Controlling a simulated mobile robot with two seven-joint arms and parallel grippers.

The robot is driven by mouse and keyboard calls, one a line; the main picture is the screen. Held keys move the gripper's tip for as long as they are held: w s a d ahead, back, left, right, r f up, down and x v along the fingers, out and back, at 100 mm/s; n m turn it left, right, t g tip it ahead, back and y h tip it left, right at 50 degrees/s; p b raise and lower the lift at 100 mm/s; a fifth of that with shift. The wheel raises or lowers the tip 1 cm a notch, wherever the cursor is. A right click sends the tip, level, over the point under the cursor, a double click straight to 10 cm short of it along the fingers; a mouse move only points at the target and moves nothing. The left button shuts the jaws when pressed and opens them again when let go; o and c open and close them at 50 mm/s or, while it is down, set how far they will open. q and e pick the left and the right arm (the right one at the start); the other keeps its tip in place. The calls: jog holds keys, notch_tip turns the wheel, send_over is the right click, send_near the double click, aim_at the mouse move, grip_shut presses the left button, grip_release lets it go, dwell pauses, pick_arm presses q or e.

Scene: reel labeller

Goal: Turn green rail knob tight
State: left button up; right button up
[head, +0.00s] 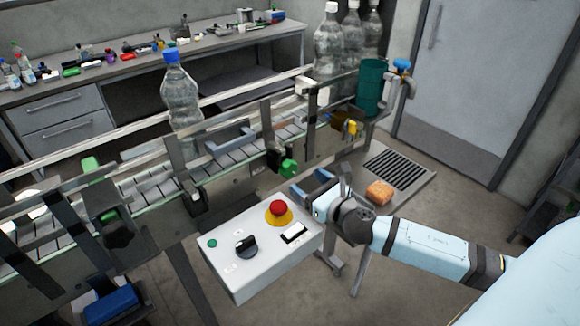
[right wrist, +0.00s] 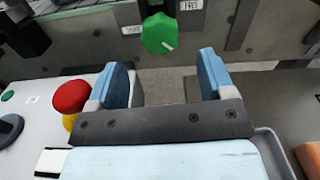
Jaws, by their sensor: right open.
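The green rail knob (head: 289,167) sits on the near side of the conveyor, right of its middle. In the right wrist view the knob (right wrist: 160,34) is at the top centre, with a white pointer mark toward its lower right. A label reading FREE (right wrist: 192,5) is above right of it; another label (right wrist: 131,30) at its left is too small to read surely. My right gripper (head: 310,183) is open and empty, just short of the knob. In the wrist view its blue fingertips (right wrist: 164,66) stand apart below the knob, not touching it. My left gripper is not in view.
A control box with a red emergency button (head: 278,209) and black dial (head: 246,246) stands close left of my right gripper. A bottle with a blue cap (head: 180,90) stands on the conveyor (head: 150,187). An orange block (head: 380,192) lies at right, near a grate (head: 398,168).

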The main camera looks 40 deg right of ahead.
aim_at(291, 170)
jog(key=w, duration=0.4)
jog(key=w+p, duration=0.1)
jog(key=w, duration=0.2)
jog(key=shift+w+a, duration=0.1)
jog(key=shift+a, duration=0.25)
jog(key=shift+c, duration=0.3)
jog(key=c, duration=0.9)
jog(key=shift+o, duration=0.2)
jog(key=shift+m, duration=0.8)
jog(key=o, duration=0.9)
